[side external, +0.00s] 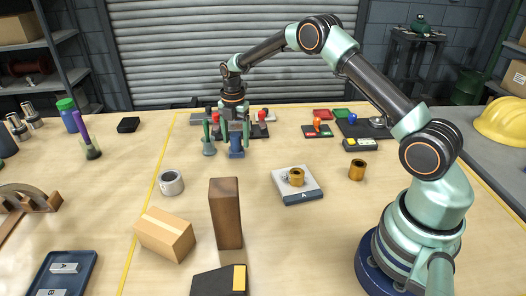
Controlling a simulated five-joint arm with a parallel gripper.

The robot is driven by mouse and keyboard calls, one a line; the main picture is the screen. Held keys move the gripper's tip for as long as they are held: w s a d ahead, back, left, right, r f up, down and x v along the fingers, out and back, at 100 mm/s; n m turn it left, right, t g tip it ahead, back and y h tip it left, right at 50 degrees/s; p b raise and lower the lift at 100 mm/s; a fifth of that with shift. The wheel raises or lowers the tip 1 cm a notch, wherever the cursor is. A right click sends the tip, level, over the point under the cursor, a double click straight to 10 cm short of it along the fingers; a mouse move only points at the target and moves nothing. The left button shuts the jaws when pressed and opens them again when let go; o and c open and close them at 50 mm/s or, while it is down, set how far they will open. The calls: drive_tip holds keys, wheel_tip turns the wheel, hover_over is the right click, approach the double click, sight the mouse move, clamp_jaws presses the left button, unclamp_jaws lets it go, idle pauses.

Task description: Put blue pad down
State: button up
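My gripper (235,140) points down over the back middle of the table, in front of a grey rail. A dark blue upright piece (237,149) shows at its fingertips. I cannot tell whether the fingers touch this piece or it only stands behind or below them.
A tall brown block (226,213), a cardboard box (165,233) and a grey ring (171,183) stand in front of my gripper. A second brass ring (357,169) stands right of the white block.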

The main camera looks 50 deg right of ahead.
wheel_tip(320, 180, up, 12)
drive_tip(key=f, duration=0.1)
wheel_tip(320, 180, up, 9)
drive_tip(key=m+t, duration=0.1)
drive_tip(key=m, duration=0.4)
hover_over(235, 134)
drive_tip(key=s+a, duration=0.3)
drive_tip(key=s, duration=0.2)
drive_tip(key=s+a+m+t, duration=0.2)
drive_tip(key=s+m, duration=0.6)
drive_tip(key=s, duration=0.2)
drive_tip(key=s+a+r+m+t, duration=0.1)
drive_tip(key=s+a+m+t, duration=0.1)
drive_tip(key=s+m, duration=0.6)
drive_tip(key=shift+s+a+r+m+t, duration=0.3)
drive_tip(key=shift+s+a, duration=0.25)
drive_tip(key=shift+s, duration=0.65)
